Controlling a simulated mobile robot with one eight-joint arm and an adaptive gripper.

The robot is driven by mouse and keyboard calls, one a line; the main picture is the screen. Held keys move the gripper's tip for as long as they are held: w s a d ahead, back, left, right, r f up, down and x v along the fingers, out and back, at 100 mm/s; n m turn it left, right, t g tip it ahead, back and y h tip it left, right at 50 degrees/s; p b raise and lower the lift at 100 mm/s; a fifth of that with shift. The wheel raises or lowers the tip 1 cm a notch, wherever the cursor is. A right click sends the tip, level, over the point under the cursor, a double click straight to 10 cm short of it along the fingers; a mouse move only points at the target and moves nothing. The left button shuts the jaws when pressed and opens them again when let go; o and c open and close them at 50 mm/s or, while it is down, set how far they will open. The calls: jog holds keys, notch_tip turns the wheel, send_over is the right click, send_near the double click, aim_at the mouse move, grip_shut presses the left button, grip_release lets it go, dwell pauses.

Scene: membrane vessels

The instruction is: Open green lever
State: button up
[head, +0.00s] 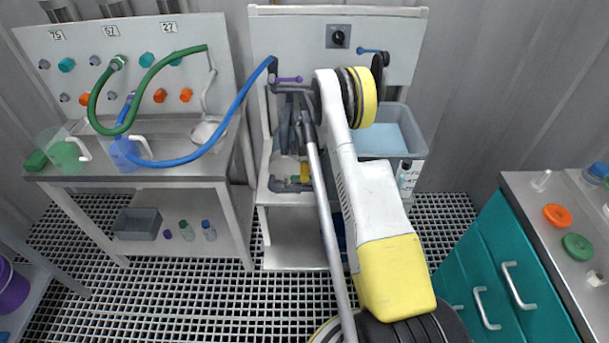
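I cannot make out a green lever in the head view; my arm covers part of the middle bench. A purple lever (290,79) sticks out sideways at the left of the middle bench's back panel. A blue lever (372,51) is on the same panel at the upper right. My white and yellow arm reaches up in front of this bench. Its far end is among dark pipes, and I cannot tell my gripper's fingers from them.
A green hose (96,98) and a blue hose (237,101) loop over the left bench (185,180). A pale blue bin (378,145) stands right of my arm. Teal drawers (505,265) stand at the right. The grated floor (200,290) at front left is clear.

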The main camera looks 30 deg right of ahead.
jog(key=o, duration=0.4)
jog(key=shift+f, duration=0.1)
jog(key=shift+c, duration=0.2)
notch_tip(320, 180, up, 12)
dwell(0.4)
